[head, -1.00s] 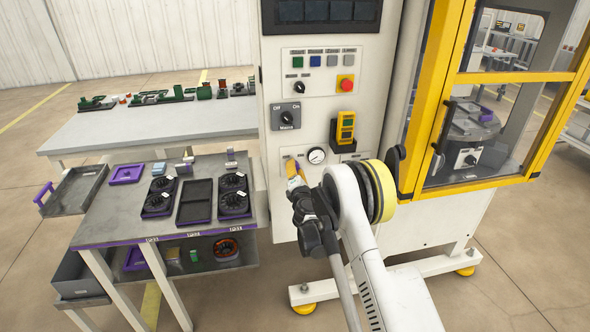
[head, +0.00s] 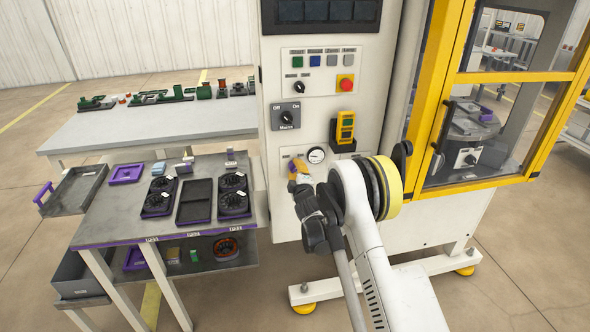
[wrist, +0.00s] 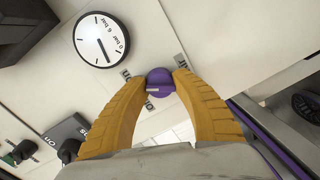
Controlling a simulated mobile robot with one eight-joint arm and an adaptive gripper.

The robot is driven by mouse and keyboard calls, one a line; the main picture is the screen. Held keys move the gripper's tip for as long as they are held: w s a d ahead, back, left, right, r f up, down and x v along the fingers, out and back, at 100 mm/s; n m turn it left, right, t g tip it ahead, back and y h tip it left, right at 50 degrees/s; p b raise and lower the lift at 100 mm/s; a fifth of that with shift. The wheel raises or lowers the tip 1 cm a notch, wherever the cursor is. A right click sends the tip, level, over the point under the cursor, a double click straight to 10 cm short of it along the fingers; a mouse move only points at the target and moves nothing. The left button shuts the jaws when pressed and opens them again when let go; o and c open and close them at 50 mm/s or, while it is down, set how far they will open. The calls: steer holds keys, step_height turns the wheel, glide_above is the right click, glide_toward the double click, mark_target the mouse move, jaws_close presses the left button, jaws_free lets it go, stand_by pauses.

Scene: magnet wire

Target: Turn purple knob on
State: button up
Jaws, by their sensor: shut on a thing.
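The purple knob (wrist: 159,84) is on the white panel of the machine, and the wrist view shows it between my yellow fingertips. My gripper (wrist: 160,80) is shut on the knob, one finger on each side. A pale mark shows on the knob's face. In the head view my gripper (head: 298,172) is at the panel, left of the round gauge (head: 316,155), and mostly hides the knob. Small labels sit on the panel beside the knob; the fingers partly cover them.
The gauge (wrist: 103,40) is close to the fingers in the wrist view. A black Off/On switch (head: 287,117) is above. A yellow-and-black device (head: 345,128) hangs on the panel. A table with trays (head: 195,202) stands to the left.

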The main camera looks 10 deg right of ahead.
steer(key=shift+m, duration=0.8)
steer(key=o, duration=1.2)
steer(key=shift+s, duration=0.1)
steer(key=s+r, duration=0.1)
steer(key=s, duration=1)
steer(key=shift+s, duration=0.4)
steer(key=shift+r, duration=0.1)
